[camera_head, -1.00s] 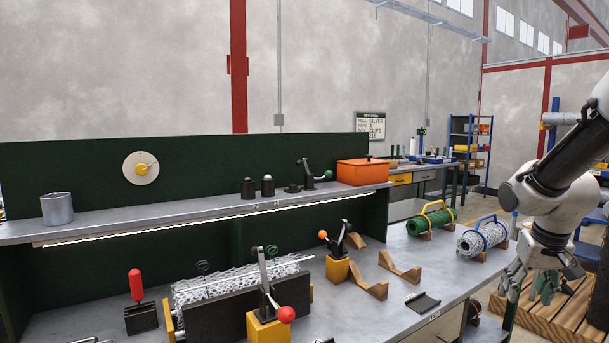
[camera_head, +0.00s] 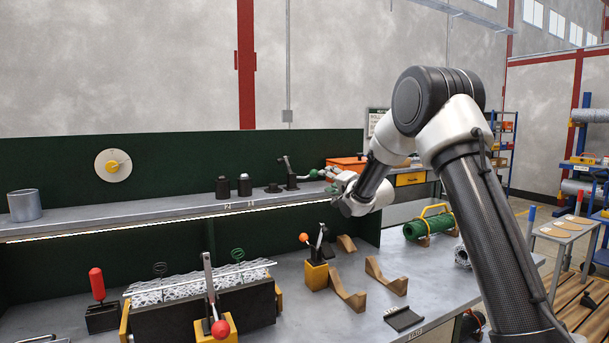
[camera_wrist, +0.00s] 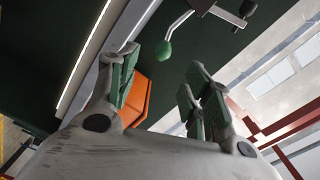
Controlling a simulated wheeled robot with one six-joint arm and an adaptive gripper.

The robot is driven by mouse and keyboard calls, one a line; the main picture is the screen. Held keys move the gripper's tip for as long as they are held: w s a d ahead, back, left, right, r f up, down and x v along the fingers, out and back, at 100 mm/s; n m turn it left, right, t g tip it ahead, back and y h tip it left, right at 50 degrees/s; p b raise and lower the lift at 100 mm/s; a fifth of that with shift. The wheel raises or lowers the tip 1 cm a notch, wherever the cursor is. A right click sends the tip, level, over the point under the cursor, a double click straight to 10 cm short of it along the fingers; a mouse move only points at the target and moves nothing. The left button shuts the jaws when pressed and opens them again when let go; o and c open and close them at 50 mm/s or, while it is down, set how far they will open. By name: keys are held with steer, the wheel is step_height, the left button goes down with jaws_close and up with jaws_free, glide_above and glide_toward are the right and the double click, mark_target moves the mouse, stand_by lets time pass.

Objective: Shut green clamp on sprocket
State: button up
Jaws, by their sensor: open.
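The green-handled clamp (camera_head: 290,178) stands on the raised shelf, its dark lever sloping up to the left and its green grip (camera_head: 314,173) pointing right. The grip also shows in the wrist view as a green knob (camera_wrist: 164,53) on a metal rod. My gripper (camera_head: 327,174) is right beside the grip. In the wrist view my gripper (camera_wrist: 160,70) is open, its green-padded fingers on either side with the knob just beyond the gap. I cannot tell whether they touch it. No sprocket can be clearly made out; a low dark round part (camera_head: 273,188) sits left of the clamp.
An orange box (camera_head: 346,162) stands behind my gripper on the shelf. Black pegs (camera_head: 222,187) stand to the left. Below are a red-knobbed clamp (camera_head: 220,328), an orange-knobbed clamp (camera_head: 316,270), wooden cradles (camera_head: 385,277) and a green mesh roll (camera_head: 430,226).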

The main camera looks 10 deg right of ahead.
mark_target(316, 174)
steer(key=shift+m, duration=0.3)
steer(key=x, duration=1.2)
steer(key=shift+r, duration=0.2)
jaws_close()
